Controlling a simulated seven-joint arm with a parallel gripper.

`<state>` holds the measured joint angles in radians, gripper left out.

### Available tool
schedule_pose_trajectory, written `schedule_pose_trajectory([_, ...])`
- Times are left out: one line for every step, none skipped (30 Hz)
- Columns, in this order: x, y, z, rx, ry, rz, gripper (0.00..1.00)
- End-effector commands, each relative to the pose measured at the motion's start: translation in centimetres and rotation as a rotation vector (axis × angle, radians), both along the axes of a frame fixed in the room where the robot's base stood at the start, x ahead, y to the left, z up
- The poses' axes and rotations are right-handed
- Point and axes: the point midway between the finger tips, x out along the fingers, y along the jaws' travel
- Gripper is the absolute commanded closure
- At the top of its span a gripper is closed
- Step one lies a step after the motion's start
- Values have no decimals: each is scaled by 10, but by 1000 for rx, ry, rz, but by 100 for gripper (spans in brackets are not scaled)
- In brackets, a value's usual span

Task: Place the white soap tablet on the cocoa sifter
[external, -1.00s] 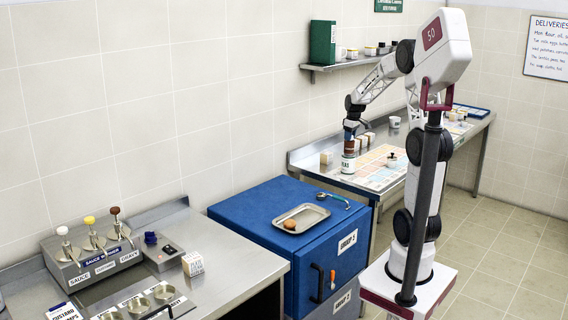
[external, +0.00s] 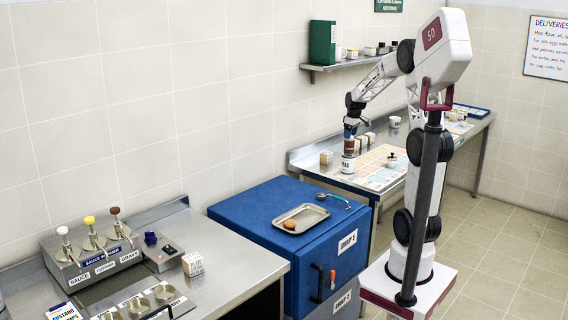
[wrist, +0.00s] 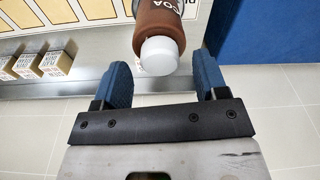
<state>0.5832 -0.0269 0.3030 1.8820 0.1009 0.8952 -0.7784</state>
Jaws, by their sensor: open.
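The cocoa sifter (wrist: 160,17) is a brown cylinder with white lettering, seen from above in the wrist view. A white rounded piece (wrist: 159,56), which looks like the soap tablet, is at its near end, on top. My gripper (wrist: 161,63) is open, with one blue finger on each side of the white piece and a visible gap to each. In the external view my gripper (external: 350,130) is just above the brown sifter (external: 349,146), which appears above a white labelled tin (external: 348,164) on the far counter. Contact between white piece and sifter is hard to judge.
Small boxes (wrist: 28,64) stand left of the sifter near the counter edge. A patterned board (external: 380,175) with a small dark-topped item lies right of the tin. A blue cabinet (external: 260,215) with a metal tray (external: 310,217) stands nearer. A wall shelf (external: 345,64) is above.

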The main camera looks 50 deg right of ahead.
Motion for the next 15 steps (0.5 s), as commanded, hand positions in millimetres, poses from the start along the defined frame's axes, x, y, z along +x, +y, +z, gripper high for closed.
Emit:
schedule_pose_trajectory([-1,0,7,-2,-2,0,34])
schedule_pose_trajectory([-1,0,10,-2,-2,0,34])
schedule_pose_trajectory([-2,0,16,-2,-2,0,34])
schedule_pose_trajectory([-2,0,20,-2,-2,0,34])
schedule_pose_trajectory([-3,-1,25,-2,-3,0,34])
schedule_pose_trajectory([-3,-1,32,-3,-3,0,34])
schedule_pose_trajectory([-4,-1,37,-3,-3,0,34])
schedule_pose_trajectory([-5,-1,42,-3,-3,0,34])
schedule_pose_trajectory([-5,-1,48,-3,-3,0,34])
schedule_pose_trajectory([-6,-1,53,-3,-3,0,34])
schedule_pose_trajectory([-7,-1,57,-2,-2,0,34])
schedule_pose_trajectory([-8,-1,63,-2,-2,0,34])
schedule_pose_trajectory([-8,-1,68,-2,-2,0,34])
schedule_pose_trajectory([-9,-1,72,-2,-2,0,34])
schedule_pose_trajectory([-9,-1,78,-2,-2,0,34])
